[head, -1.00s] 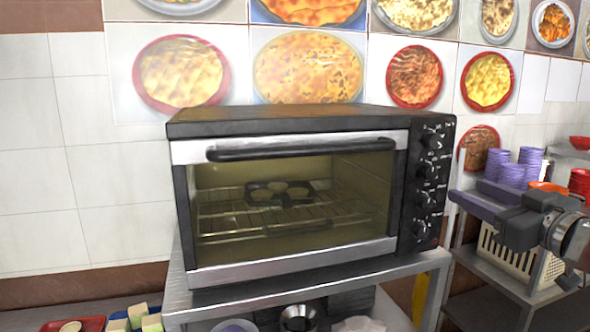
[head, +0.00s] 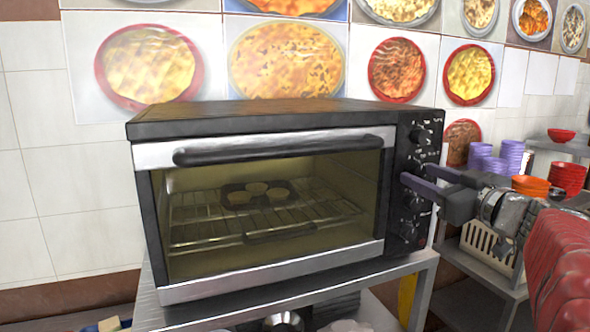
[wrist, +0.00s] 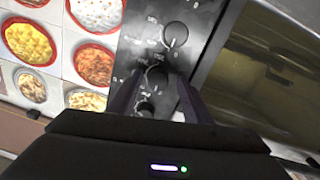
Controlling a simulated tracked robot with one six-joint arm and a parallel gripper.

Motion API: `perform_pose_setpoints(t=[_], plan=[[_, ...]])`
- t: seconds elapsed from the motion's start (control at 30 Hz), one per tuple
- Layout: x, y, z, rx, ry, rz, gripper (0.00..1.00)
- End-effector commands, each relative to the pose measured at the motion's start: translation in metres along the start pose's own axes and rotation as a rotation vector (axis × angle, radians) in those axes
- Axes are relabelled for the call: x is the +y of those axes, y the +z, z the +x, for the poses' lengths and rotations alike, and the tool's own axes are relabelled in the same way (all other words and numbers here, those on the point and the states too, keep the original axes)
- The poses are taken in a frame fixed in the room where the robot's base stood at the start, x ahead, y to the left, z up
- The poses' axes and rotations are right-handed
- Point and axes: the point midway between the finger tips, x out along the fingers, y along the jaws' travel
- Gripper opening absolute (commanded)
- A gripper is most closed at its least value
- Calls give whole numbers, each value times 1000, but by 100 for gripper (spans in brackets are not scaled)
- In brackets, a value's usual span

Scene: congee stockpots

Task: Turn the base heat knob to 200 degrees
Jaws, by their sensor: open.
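The black toaster oven (head: 265,190) has a vertical control panel on its right side, carrying several round black knobs. The panel also shows in the wrist view (wrist: 192,62). I cannot read the labels well enough to tell which knob is the base heat knob. My gripper (head: 415,174) is open in front of the panel, beside the middle knobs. In the wrist view a middle knob (wrist: 157,75) sits between my fingertips; I cannot tell whether they touch it. Another knob (wrist: 176,34) with a pale pointer mark is clear of the fingers. A third knob (wrist: 145,108) shows between the fingers, nearer the gripper body.
The oven stands on a metal stand (head: 425,268). Its glass door is shut, with a dark tray (head: 262,196) on the rack inside. At right are purple bowls (head: 482,158), red bowls (head: 568,178) and a white basket (head: 478,243) on metal shelving.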

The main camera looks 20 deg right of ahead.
Motion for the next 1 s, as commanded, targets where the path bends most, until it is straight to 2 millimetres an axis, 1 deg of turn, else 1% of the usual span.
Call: perform_pose_setpoints(t=[0.13,0.7,1.0], plan=[[2,0,-2,-1,6,0,45],[3,1,-3,-2,8,0,5],[4,1,-3,-3,8,23,4]])
